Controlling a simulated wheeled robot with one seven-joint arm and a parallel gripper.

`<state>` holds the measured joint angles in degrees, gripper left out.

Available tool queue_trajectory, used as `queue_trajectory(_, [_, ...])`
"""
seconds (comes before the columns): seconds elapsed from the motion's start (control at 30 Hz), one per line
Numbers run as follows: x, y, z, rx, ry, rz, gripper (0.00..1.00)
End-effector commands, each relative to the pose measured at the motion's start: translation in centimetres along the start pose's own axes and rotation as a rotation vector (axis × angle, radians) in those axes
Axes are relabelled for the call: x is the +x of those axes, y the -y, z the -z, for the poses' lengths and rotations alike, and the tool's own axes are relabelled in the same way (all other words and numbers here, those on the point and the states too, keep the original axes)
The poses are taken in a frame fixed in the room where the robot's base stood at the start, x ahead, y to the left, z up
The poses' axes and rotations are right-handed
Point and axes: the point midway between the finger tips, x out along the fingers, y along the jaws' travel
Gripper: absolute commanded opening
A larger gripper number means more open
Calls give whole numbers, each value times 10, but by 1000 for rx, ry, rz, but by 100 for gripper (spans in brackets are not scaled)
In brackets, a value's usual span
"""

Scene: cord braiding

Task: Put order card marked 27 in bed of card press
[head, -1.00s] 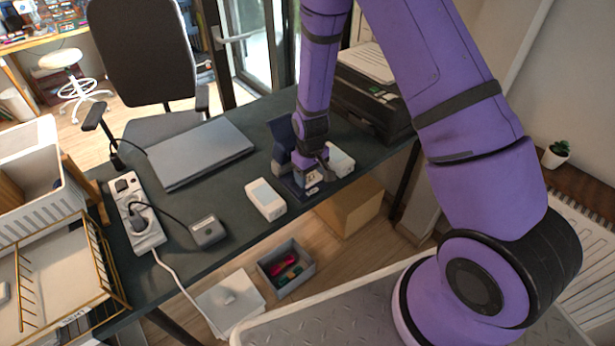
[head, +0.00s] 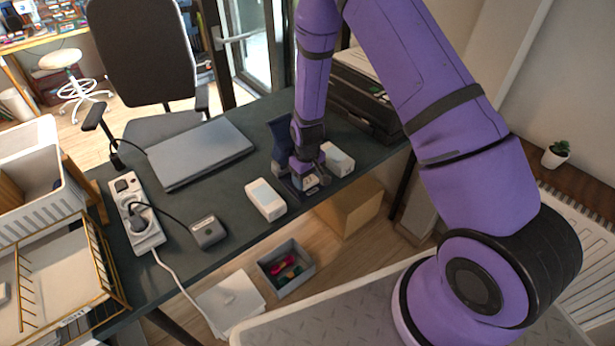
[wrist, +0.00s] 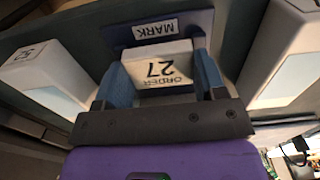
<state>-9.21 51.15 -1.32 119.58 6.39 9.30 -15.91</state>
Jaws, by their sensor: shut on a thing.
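The order card (wrist: 160,70) is a pale block marked "ORDER 27", upside down in the wrist view. My gripper (wrist: 160,85) is shut on it, one blue finger at each side. The card press shows in the wrist view as a dark blue plate (wrist: 192,22) with a "MARK" label, just beyond the card. In the head view the dark blue press (head: 279,135) stands near the desk's front edge, with my gripper (head: 307,178) down over its base. My gripper hides much of the bed; I cannot tell whether the card touches it.
White blocks stand on either side of the press, one to the left (head: 265,199) and one close to the right (head: 337,159). A laptop (head: 200,153), a grey box (head: 208,231) and a power strip (head: 137,214) lie further left. A black printer (head: 365,100) is behind.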

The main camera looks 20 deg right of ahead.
Motion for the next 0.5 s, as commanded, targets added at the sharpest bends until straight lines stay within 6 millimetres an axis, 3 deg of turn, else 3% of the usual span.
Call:
queue_trajectory(0.43, [9,0,0,0,0,0,43])
queue_trajectory(0.47, [9,0,0,0,0,0,71])
queue_trajectory(0.5, [9,0,0,0,0,0,80])
